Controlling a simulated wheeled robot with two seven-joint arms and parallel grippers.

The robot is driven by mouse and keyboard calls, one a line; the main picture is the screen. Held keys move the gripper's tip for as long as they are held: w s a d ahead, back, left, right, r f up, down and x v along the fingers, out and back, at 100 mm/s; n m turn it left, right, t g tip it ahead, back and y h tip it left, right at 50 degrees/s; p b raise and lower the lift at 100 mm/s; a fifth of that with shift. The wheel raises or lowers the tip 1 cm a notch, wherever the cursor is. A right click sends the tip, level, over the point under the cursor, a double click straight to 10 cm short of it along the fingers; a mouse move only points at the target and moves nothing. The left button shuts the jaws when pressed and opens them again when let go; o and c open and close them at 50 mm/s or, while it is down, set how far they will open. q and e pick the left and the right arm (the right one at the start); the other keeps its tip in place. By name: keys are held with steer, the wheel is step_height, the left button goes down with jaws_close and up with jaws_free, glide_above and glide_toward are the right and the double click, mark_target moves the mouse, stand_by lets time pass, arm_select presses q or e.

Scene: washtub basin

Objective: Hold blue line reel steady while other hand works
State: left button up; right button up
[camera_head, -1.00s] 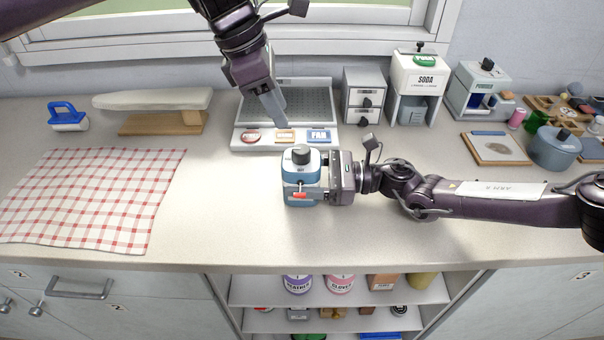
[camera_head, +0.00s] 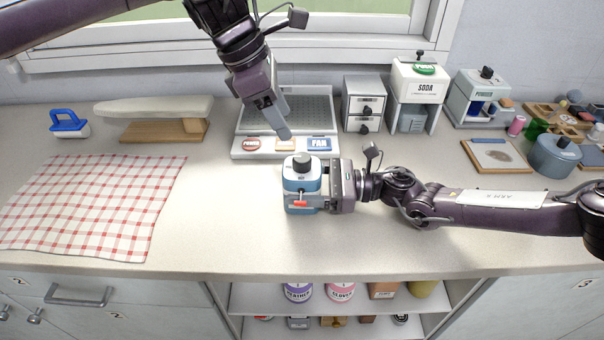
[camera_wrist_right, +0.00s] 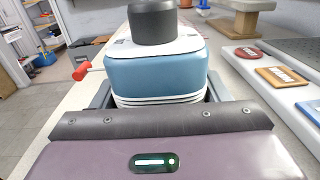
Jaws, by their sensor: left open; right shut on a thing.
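The blue line reel (camera_head: 301,186) stands upright on the counter, with a white top, a dark round knob and a small red-ended crank on its front. My right gripper (camera_head: 322,188) is shut on it from the right. In the right wrist view the reel (camera_wrist_right: 157,72) sits between the fingers (camera_wrist_right: 158,97), which are mostly hidden by the gripper body. My left gripper (camera_head: 283,130) is open and empty, pointing down above the front of the tray unit, behind and above the reel. Its fingers overlap in the head view, so the gap is hard to see.
Behind the reel is a white unit (camera_head: 243,146) with a grey ribbed tray and several labelled plates. A checked cloth (camera_head: 95,205) lies left. A soda dispenser (camera_head: 418,80), drawer box (camera_head: 364,103) and blue pot (camera_head: 555,155) stand right.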

arm_select(q)
steer(key=w+d+f+t+h, duration=0.2)
steer(key=w+d+f+h, duration=0.1)
steer(key=w+h, duration=0.15)
steer(key=n+t+h, duration=0.4)
steer(key=n+t, duration=0.4)
steer(key=t, duration=0.1)
glide_toward(295, 165)
steer(key=x, duration=1.1)
steer(key=shift+w+d, duration=0.25)
steer(key=shift+c, duration=0.3)
